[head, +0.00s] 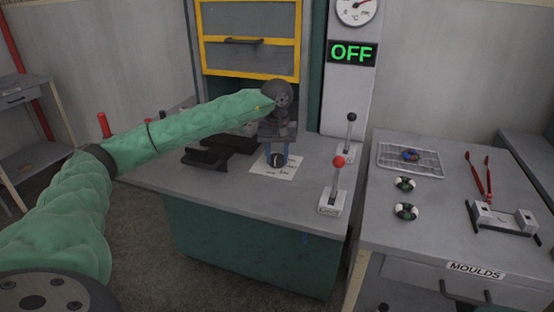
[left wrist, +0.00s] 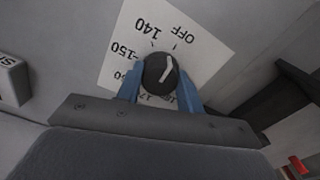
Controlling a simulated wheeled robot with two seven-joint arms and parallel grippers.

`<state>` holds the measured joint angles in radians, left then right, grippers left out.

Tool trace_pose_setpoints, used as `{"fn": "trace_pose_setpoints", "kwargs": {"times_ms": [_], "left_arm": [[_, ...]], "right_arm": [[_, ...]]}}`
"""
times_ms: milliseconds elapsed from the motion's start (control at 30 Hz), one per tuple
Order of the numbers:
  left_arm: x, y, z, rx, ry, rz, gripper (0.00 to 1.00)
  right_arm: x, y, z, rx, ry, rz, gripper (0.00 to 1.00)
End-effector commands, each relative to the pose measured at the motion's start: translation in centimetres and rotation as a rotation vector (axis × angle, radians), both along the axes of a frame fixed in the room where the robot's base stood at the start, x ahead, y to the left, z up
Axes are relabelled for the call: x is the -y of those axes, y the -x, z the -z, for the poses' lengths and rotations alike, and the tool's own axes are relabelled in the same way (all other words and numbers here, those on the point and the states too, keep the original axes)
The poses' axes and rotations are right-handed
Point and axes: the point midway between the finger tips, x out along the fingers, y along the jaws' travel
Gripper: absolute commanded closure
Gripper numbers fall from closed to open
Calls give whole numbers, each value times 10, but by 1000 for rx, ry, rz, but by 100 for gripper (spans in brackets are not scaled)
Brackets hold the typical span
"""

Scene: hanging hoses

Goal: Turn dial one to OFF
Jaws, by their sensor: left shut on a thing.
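Dial one appears as a round black knob with a white pointer, set in a white card with OFF, 140 and 150 printed on it. In the left wrist view, the dial (left wrist: 161,73) sits between the blue fingers of my left gripper (left wrist: 161,82), which is shut on it. Its pointer is near the OFF side of the card (left wrist: 205,55). In the head view, the left gripper (head: 277,160) reaches down onto the dial on the grey worktop; the card (head: 283,171) shows around it. My right gripper is not in view.
A lever with a red knob (head: 338,162) and one with a black knob (head: 351,118) stand right of the dial. A green OFF display (head: 352,53) is on the column behind. A side table holds a wire rack (head: 411,160), rings, red tongs (head: 478,176) and a metal holder (head: 502,219).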

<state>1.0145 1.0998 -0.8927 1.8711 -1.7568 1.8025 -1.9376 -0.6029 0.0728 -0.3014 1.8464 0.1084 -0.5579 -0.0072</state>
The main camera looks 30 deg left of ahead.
Motion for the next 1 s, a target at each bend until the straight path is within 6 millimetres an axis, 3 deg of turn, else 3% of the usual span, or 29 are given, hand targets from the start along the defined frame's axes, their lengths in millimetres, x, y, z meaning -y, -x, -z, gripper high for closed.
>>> {"fn": "trace_pose_setpoints", "kwargs": {"times_ms": [667, 700, 767, 1000], "left_arm": [[0, 0, 0, -1, 1, 57, 86], [0, 0, 0, -1, 1, 57, 55], [0, 0, 0, -1, 1, 57, 44], [0, 0, 0, 0, 0, 56, 41]], "right_arm": [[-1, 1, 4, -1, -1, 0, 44], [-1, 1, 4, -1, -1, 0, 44], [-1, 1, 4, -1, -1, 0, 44], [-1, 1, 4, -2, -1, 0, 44]]}}
